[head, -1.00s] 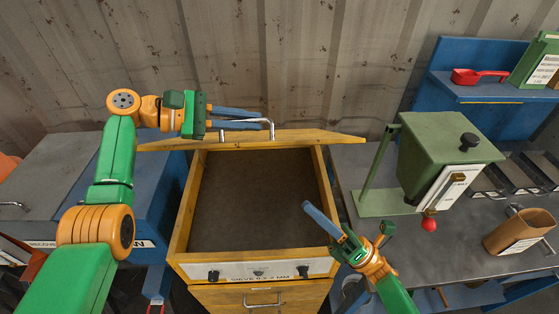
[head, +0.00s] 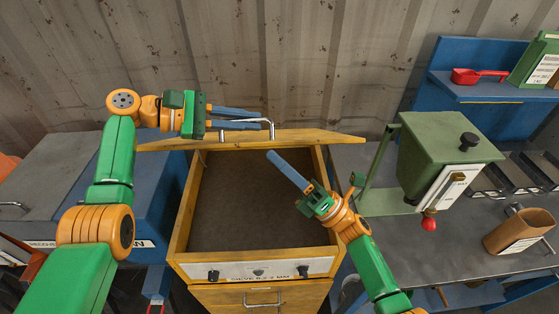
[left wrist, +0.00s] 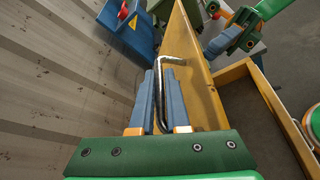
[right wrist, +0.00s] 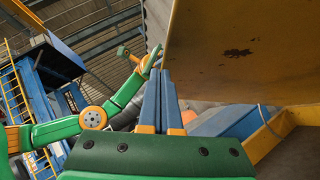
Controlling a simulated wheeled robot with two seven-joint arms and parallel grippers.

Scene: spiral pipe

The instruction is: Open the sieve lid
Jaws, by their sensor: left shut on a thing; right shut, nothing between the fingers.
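The sieve is a yellow wooden box (head: 178,232) with a dark mesh floor. Its yellow lid (head: 310,137) stands raised at the back edge, seen nearly edge-on in the head view. My left gripper (head: 262,118) is shut on the metal lid handle (head: 271,128); the handle (left wrist: 158,90) shows between the blue fingers in the left wrist view. My right gripper (head: 270,154) is shut and empty, above the box opening and in front of the lid. In the right wrist view the lid's underside (right wrist: 235,50) fills the upper right, beside the fingers (right wrist: 163,80).
A green hopper (head: 440,155) with a red knob stands on the grey bench to the right. A brown scoop cup (head: 512,232) is at the far right. A blue cabinet (head: 150,205) stands left of the sieve. The corrugated wall is close behind the lid.

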